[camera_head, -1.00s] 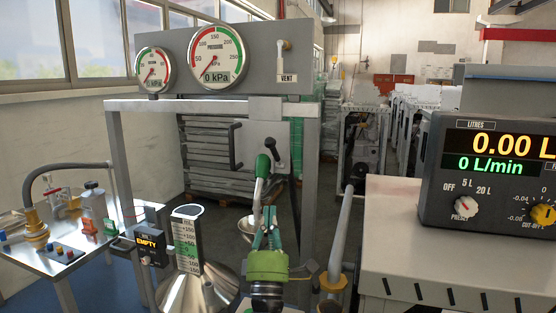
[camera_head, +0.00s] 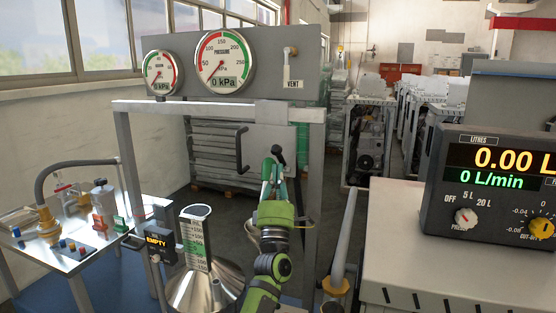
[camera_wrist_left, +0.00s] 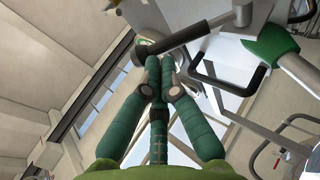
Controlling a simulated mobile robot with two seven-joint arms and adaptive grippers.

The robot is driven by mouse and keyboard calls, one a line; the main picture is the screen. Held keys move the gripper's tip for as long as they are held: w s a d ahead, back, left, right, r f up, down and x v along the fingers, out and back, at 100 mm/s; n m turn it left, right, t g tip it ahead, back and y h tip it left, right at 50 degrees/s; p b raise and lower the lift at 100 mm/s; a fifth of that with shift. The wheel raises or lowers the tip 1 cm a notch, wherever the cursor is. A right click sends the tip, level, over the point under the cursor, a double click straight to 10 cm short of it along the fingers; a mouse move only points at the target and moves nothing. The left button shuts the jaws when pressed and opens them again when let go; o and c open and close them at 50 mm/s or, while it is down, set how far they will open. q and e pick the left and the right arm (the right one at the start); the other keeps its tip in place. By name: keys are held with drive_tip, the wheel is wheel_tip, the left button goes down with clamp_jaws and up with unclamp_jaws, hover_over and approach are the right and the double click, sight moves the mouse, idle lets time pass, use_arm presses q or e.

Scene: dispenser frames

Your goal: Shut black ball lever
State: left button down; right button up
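The black ball lever (camera_head: 277,152) stands on the grey panel below the gauges, its rod slanting up and left to the ball. In the left wrist view the black lever (camera_wrist_left: 188,36) crosses just beyond the fingertips. My left gripper (camera_head: 272,168) reaches up at the lever, its tips close to the ball and overlapping it in the head view. In the left wrist view the tips of my left gripper (camera_wrist_left: 157,64) are together with nothing visible between them. Whether they touch the lever I cannot tell. My right gripper is out of view.
A black pull handle (camera_head: 241,150) sits left of the lever. A metal funnel (camera_head: 200,290) and scale are at lower left, and a digital meter (camera_head: 490,185) is at right.

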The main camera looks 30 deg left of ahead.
use_arm(q)
drive_tip(key=shift+x, duration=0.95)
